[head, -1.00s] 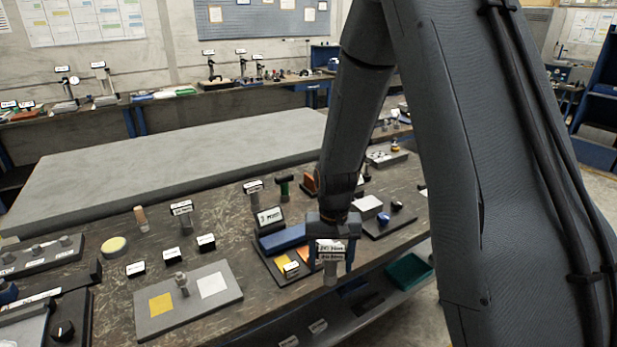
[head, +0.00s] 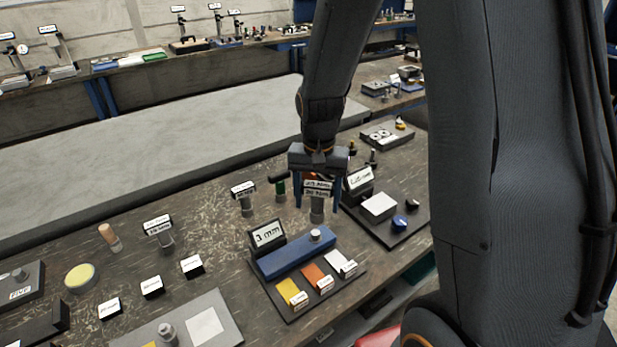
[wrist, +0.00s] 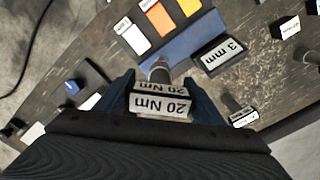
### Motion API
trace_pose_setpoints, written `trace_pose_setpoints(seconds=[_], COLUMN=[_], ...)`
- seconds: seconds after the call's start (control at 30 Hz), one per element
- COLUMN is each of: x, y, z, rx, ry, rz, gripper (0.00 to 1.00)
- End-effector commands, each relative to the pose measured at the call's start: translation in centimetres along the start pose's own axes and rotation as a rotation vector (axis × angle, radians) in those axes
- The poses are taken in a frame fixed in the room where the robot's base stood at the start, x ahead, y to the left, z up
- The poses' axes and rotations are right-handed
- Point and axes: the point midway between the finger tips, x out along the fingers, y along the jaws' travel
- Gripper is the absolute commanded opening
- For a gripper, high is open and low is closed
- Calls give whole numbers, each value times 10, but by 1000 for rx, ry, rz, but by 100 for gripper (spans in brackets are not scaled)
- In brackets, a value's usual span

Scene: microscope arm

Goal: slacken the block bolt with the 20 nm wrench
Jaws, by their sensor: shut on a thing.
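My gripper (head: 317,203) is shut on the 20 Nm wrench (head: 317,210), a grey upright cylinder with white "20 Nm" labels. The labels also show between my fingers in the wrist view (wrist: 160,104). A blue block (head: 290,257) lies on a dark tray, with a pale bolt head (head: 315,235) near its right end. The wrench appears beyond the bolt, up the picture and apart from it. In the wrist view the blue block (wrist: 190,42) lies past the wrench's dark tip (wrist: 159,70); the bolt does not show clearly there.
A "3 mm" sign (head: 266,234) stands behind the block; yellow, orange and white strips lie in front. Other labelled tools (head: 245,200) (head: 163,236) stand to the left. A dark tray (head: 385,230) with a blue knob lies right. Small black label blocks dot the bench.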

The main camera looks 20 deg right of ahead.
Motion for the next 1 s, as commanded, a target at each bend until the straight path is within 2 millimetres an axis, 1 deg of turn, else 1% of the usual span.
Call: trace_pose_setpoints(seconds=[0.1, 0.67, 1.0], x=[-4, -5, 22], y=[0, 1, 0], z=[1, 3, 2], rx=[7, 8, 8], ry=[0, -1, -1], rz=[0, 0, 0], gripper=[27, 27, 27])
